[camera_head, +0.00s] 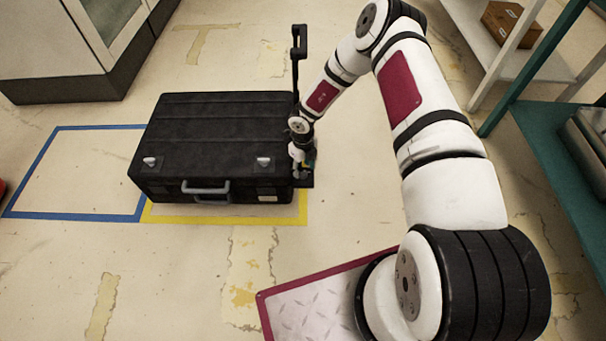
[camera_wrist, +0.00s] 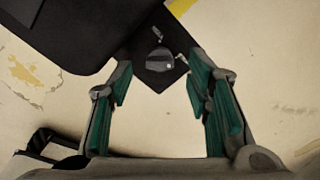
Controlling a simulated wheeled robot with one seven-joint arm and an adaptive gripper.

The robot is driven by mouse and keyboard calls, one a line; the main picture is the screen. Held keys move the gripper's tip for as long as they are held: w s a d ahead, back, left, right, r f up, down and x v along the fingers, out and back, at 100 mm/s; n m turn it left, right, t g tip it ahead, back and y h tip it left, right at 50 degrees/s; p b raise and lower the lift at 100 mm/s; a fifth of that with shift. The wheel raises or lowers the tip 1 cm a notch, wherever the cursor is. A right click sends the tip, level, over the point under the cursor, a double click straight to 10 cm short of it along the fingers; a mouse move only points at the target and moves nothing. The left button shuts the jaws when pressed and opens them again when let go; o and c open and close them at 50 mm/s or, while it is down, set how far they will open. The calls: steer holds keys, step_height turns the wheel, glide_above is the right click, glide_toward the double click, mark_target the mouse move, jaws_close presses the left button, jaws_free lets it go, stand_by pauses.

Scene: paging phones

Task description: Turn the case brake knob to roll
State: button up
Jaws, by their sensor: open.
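The black case (camera_head: 215,132) lies flat on the floor, with a silver handle and latches on its front. In the wrist view a corner of the case (camera_wrist: 75,35) shows at the upper left. The brake knob (camera_wrist: 160,62) is a grey round knob with a lighter bar, on a black plate (camera_wrist: 157,81) at the case's side. My gripper (camera_wrist: 159,92) is open, its green-padded fingers on either side of the knob and apart from it. In the head view my gripper (camera_head: 301,165) is at the case's right side, and the knob cannot be made out there.
A black pull handle (camera_head: 299,42) stands up behind the case's right side. Blue tape (camera_head: 40,170) and yellow tape (camera_head: 170,216) mark the floor. A white cabinet (camera_head: 40,45) is at the upper left, and a teal shelf (camera_head: 545,135) at the right. Floor in front is clear.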

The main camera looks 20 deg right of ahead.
mark_target(303, 174)
steer(key=shift+f+b, duration=0.4)
steer(key=shift+f, duration=0.9)
steer(key=shift+c, duration=0.2)
jaws_close()
